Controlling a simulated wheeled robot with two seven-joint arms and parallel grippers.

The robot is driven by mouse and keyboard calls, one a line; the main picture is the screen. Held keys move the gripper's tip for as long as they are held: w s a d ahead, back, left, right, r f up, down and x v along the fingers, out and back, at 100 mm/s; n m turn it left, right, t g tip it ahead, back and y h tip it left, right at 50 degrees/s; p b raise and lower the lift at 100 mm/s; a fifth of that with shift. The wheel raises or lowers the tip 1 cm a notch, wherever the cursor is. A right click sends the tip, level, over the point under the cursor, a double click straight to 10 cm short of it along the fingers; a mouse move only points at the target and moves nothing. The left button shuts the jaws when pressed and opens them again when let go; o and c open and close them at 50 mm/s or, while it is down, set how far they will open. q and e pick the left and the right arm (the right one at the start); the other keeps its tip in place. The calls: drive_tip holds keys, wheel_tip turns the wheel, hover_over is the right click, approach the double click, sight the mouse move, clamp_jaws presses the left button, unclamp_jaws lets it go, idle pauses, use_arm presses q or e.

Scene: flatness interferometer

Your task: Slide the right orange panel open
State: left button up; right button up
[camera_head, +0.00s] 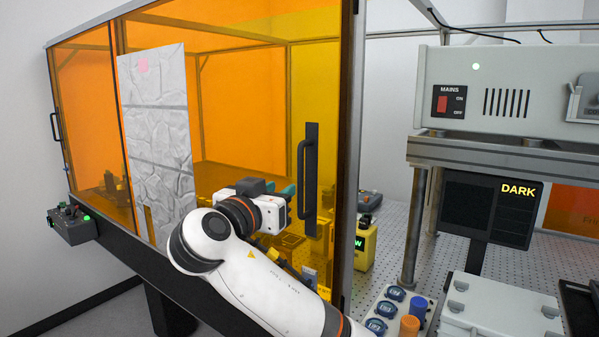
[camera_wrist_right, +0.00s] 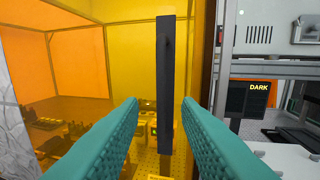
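The right orange panel (camera_head: 270,110) is a see-through orange-yellow sheet on the front of the enclosure. A black upright handle (camera_head: 309,180) is fixed near its right edge; it also shows in the right wrist view as a dark vertical bar (camera_wrist_right: 165,85). My right gripper (camera_head: 292,189) is in front of the panel, just left of the handle in the head view. In the right wrist view its teal fingers (camera_wrist_right: 163,110) are spread apart, with the bar between them in the picture. I see no contact with the handle. My left gripper is not in view.
A crinkled silvery sheet (camera_head: 155,120) hangs at the panel's left. A dark metal post (camera_head: 349,150) borders the panel on the right. A yellow device (camera_head: 365,246), blue-capped parts (camera_head: 388,305) and a white case (camera_head: 500,305) stand to the right.

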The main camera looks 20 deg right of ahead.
sight(299, 178)
drive_tip(key=p+x, duration=0.4)
drive_tip(key=x, duration=0.5)
drive_tip(key=shift+w+d+r, duration=0.1)
drive_tip(key=shift+d, duration=0.1)
drive_tip(key=shift+w+d+p, duration=0.3)
drive_tip(key=shift+w+p, duration=0.05)
clamp_jaws()
